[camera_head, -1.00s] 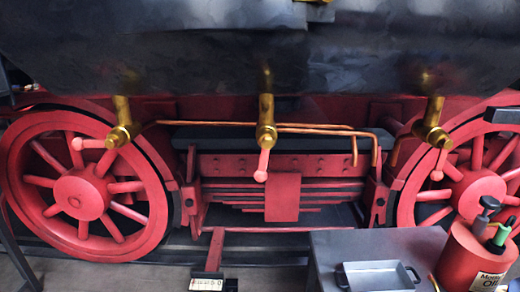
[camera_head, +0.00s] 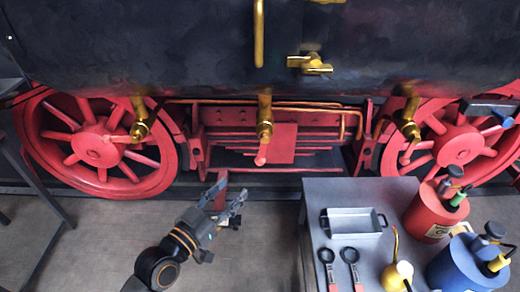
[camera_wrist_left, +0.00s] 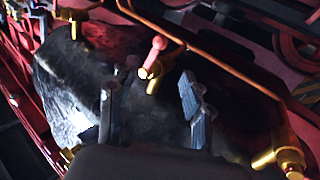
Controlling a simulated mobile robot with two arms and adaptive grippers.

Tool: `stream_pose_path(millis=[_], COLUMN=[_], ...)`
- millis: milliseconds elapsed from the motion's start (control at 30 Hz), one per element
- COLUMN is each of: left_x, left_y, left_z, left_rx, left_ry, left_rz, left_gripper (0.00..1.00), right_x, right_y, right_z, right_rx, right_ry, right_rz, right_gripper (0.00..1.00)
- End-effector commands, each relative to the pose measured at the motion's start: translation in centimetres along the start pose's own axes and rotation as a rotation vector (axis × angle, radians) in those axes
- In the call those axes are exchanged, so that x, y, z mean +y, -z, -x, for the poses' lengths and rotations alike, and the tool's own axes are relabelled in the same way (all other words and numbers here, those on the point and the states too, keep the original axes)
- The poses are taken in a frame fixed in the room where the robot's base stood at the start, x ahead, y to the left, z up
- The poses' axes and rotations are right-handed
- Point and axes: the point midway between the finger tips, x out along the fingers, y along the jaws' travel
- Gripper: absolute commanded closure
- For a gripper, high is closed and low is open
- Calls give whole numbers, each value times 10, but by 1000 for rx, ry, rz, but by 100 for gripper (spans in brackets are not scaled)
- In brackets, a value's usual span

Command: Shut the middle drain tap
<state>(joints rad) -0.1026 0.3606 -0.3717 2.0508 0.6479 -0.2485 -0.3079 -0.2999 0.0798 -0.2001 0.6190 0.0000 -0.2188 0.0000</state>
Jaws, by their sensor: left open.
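The middle drain tap (camera_head: 265,128) is a brass tap hanging under the dark boiler. Its red lever (camera_head: 262,155) points down in the head view. In the left wrist view the tap (camera_wrist_left: 150,74) shows just beyond the fingertips, with its red lever (camera_wrist_left: 156,50) pointing up in that picture. My left gripper (camera_head: 228,194) is open and empty, below and to the left of the tap in the head view. In the left wrist view its two fingers (camera_wrist_left: 150,100) stand apart on either side of the tap's line, with no visible contact. My right gripper is not in view.
A left brass tap (camera_head: 139,122) and a right brass tap (camera_head: 408,122) hang in front of red wheels. Copper pipes (camera_head: 325,107) run behind the middle tap. A grey table (camera_head: 320,188) at right bears a metal tray (camera_head: 353,224), a red can (camera_head: 428,215) and a blue can (camera_head: 462,270).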

Motion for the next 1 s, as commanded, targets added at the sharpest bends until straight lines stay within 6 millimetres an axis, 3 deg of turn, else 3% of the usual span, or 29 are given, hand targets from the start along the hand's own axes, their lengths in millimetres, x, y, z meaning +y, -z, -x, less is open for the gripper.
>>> stream_pose_path(millis=[167, 600, 800, 1000], left_x=[0, 1, 0, 0], left_y=[2, 2, 1, 0], left_z=[-23, -111, -130, -136], left_rx=[4, 1, 1, 0], left_ry=[0, -1, 0, 0], left_rz=[1, 0, -1, -2], left_gripper=[50, 50, 50, 50], right_x=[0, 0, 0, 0], right_y=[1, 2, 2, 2], right_z=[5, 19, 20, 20], right_rx=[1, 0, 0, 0], right_ry=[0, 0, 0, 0], right_rz=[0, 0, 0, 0], right_gripper=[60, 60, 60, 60])
